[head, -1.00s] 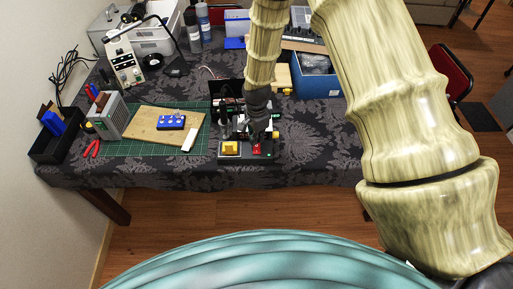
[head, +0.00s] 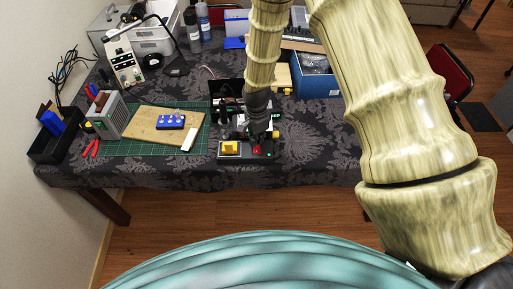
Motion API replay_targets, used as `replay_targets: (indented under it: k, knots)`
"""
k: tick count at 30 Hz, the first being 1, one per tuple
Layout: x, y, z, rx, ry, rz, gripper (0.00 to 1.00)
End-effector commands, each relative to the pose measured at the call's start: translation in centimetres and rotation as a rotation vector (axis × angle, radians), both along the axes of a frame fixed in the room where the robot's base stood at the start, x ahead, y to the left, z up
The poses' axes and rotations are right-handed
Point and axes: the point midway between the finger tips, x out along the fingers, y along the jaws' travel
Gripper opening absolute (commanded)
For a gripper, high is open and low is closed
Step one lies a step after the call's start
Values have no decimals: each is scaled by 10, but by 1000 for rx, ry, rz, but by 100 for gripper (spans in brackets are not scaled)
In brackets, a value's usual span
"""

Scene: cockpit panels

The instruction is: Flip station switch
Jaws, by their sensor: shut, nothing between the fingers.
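The station (head: 236,157) is a small grey panel near the table's front edge, with a yellow block (head: 230,147) on its left and a small red part (head: 257,149) right of it. My gripper (head: 257,142) is dark, points down and is shut and empty over the red part. I cannot tell whether the fingertips touch it. The gripper hides part of the station behind it, and I cannot make out the switch or its position clearly.
A wooden board (head: 150,136) with a blue button box (head: 172,122) lies on a green mat (head: 125,149) to the left. A blue bin (head: 317,82) stands at the back right. The cloth-covered table (head: 320,135) is clear to the right of the station.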

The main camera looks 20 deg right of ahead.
Motion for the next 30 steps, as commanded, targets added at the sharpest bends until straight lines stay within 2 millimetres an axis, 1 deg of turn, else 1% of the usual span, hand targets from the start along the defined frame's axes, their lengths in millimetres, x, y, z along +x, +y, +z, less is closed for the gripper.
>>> replay_targets:
  k: [30]
  knots:
    - [0,0,-12,0,0,-1,0]
